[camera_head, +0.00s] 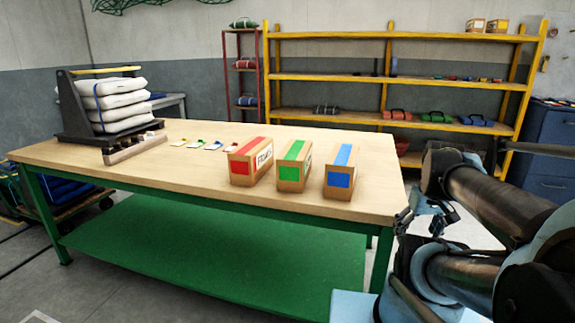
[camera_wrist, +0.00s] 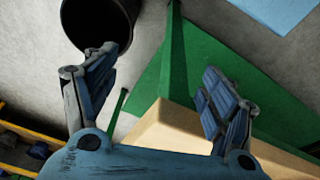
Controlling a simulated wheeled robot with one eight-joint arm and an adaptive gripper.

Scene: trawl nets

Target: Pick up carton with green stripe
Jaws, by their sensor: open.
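The carton with the green stripe (camera_head: 293,166) stands upright on the wooden tabletop, in the middle of a row of three. A carton with a red stripe (camera_head: 250,161) is to its left and one with a blue stripe (camera_head: 340,171) to its right. My gripper (camera_head: 418,222) is off the table's right end, well apart from the cartons. In the wrist view my gripper (camera_wrist: 155,95) is open with nothing between its fingers. The wrist view shows a table corner and the floor, and no carton.
The table (camera_head: 150,168) has a green lower shelf (camera_head: 215,250). Small coloured cards (camera_head: 213,145) lie left of the cartons. A rack with white sacks (camera_head: 115,104) stands at the table's left end. Yellow shelving (camera_head: 400,78) and a blue cabinet (camera_head: 550,140) are behind. The front tabletop is clear.

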